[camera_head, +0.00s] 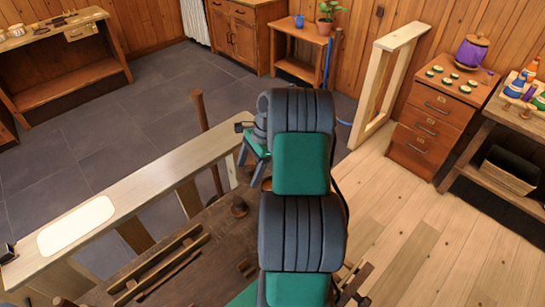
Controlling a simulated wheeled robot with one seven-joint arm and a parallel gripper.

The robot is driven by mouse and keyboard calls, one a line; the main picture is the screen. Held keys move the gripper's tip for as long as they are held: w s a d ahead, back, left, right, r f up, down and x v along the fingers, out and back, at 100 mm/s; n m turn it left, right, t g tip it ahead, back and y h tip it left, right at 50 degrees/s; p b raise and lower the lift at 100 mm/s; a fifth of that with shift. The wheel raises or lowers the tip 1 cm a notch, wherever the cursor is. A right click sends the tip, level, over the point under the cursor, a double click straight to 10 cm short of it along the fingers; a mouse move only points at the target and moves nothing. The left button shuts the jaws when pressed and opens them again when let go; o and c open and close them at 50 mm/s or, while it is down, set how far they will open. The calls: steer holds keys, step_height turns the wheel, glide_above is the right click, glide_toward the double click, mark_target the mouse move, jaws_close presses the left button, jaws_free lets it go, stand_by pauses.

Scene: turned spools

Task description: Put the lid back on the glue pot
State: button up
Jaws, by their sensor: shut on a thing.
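My gripper (246,152) shows only in part beside my arm, over the far edge of the dark workbench (215,240). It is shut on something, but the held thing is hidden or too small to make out. A small orange-brown rounded thing (266,184) peeks out from behind my arm, just below the gripper; I cannot tell if it is the glue pot. A small dark brown round piece (238,208) sits on the workbench. I cannot pick out the lid for certain.
A pale plank (135,195) with a cream mat (76,226) runs along the bench's left. Wooden strips (160,268) lie on the bench. A purple pot (471,52) with a brown top stands on a drawer cabinet (440,120) at right. A pale wooden frame (378,85) stands behind.

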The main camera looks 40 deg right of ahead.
steer(key=d+f+m+b, duration=0.1)
steer(key=d+f+m, duration=0.1)
steer(key=s+d+f+m+t+b, duration=0.1)
steer(key=d+f+m, duration=0.1)
steer(key=d, duration=0.1)
steer(key=s+d+f+m+t+h+b, duration=0.1)
steer(key=d+f+m, duration=0.1)
steer(key=d, duration=0.1)
steer(key=shift+s+d+f, duration=0.15)
steer(key=shift+s+f, duration=0.1)
steer(key=shift+f, duration=0.1)
steer(key=shift+f+b, duration=0.4)
steer(key=shift+f, duration=0.35)
steer(key=shift+p, duration=0.55)
steer(key=shift+f+p, duration=0.15)
steer(key=shift+p, duration=0.15)
stand_by(1.3)
steer(key=o, duration=1.2)
